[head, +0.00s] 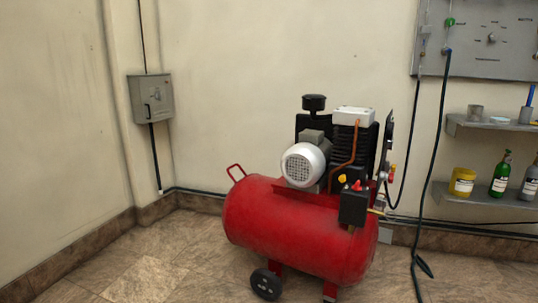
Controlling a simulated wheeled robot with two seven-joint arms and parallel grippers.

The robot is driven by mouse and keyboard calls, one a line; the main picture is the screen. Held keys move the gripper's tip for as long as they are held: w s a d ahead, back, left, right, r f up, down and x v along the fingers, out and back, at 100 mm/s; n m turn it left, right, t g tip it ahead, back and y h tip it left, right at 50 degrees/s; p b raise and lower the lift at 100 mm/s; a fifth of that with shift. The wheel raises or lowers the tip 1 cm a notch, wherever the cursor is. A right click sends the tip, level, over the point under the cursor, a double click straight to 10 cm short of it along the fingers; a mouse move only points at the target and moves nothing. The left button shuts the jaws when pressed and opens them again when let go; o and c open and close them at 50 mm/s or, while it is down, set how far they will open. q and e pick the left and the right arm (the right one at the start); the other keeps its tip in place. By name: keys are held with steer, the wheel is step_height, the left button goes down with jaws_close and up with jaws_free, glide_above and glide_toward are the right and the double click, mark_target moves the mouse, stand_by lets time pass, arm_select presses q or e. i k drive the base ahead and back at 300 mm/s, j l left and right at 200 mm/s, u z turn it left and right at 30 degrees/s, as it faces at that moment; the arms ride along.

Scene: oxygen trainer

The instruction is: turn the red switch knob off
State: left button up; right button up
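A small red knob (357,185) sits on top of a black switch box (353,206) at the right end of the red air compressor (290,225). It is too small to tell which way it is turned. A yellow part (342,178) is close to its left. Neither of my grippers is in view, and nothing touches the knob.
A grey wall box (152,98) with a black handle hangs at the left. Shelves (480,198) with a yellow tub (462,182) and bottles are at the right, below a grey panel (480,45). Hoses hang beside the compressor. The tiled floor (150,265) at left is clear.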

mark_target(356, 187)
steer(key=i+l+u, duration=0.35)
steer(key=l, duration=0.25)
steer(key=i+l+u, duration=0.15)
steer(key=l, duration=0.15)
steer(key=i+l+u, duration=0.2)
steer(key=l, duration=0.15)
